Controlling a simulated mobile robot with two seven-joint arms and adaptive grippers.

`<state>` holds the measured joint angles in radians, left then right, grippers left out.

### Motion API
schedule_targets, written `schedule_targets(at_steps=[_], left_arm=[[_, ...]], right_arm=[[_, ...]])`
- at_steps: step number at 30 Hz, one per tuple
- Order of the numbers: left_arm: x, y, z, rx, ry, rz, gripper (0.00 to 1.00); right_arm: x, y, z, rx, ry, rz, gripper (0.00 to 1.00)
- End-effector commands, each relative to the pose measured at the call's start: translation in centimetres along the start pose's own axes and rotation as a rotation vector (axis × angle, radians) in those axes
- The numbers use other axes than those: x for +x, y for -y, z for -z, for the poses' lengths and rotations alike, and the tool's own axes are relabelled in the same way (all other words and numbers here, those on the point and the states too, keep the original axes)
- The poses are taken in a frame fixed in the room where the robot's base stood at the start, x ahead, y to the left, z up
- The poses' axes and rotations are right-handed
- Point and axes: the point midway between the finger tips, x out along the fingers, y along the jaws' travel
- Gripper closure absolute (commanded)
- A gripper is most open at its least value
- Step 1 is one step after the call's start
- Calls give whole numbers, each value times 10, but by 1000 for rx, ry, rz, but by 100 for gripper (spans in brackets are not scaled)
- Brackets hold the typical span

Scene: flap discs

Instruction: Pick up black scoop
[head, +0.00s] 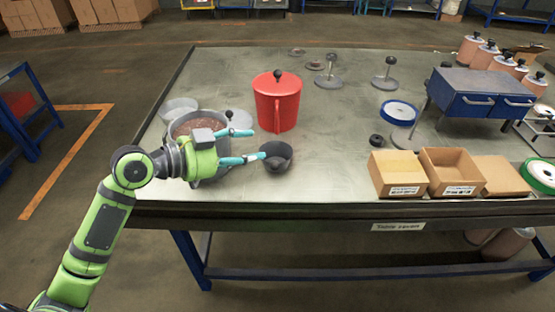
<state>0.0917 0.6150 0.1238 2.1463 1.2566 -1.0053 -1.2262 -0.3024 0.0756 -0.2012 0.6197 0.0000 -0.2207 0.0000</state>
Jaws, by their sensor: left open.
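The black scoop (277,162) is a small dark cup standing on the table near its front edge, left of centre. My left gripper (257,144) reaches in from the left with its two light-blue fingers spread. The lower fingertip is at the scoop's left rim; I cannot tell whether it touches. The upper fingertip is behind and to the left of the scoop, near the red canister. Nothing shows between the fingers. My right gripper is not in view.
A red lidded canister (277,104) stands just behind the scoop. A grey pot (213,118) with brown contents is partly hidden by my left gripper. Cardboard boxes (398,173) line the front right, near a blue drawer unit (470,92). The table's (330,160) middle is mostly clear.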

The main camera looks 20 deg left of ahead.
Motion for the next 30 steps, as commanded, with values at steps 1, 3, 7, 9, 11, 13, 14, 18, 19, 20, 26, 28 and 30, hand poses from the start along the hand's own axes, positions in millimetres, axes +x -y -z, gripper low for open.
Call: schedule_targets(at_steps=[1,3,7,9,11,13,14,18,19,20,26,28,30], left_arm=[[-1,5,2,14,-13,10,46],[0,4,-1,19,-21,14,46],[7,-14,-17,13,-20,13,46],[12,-24,-27,12,-20,14,46],[15,-32,-35,12,-20,14,46],[19,-40,-43,13,-20,15,46],[20,-43,-46,14,-19,15,46],[31,-45,-48,19,-20,18,46],[32,-45,-48,19,-20,17,46],[34,-45,-48,19,-20,17,46],[58,-43,-46,15,-22,17,46],[71,-43,-45,15,-22,16,46],[81,-43,-46,16,-20,17,46]], right_arm=[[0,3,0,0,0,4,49],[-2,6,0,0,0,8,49],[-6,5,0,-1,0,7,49],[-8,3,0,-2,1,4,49],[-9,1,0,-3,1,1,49],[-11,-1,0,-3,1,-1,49],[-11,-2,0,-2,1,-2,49],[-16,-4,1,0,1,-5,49],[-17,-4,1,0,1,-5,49],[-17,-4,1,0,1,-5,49],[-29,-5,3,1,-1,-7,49],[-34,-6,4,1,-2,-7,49],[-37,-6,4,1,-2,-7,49]])
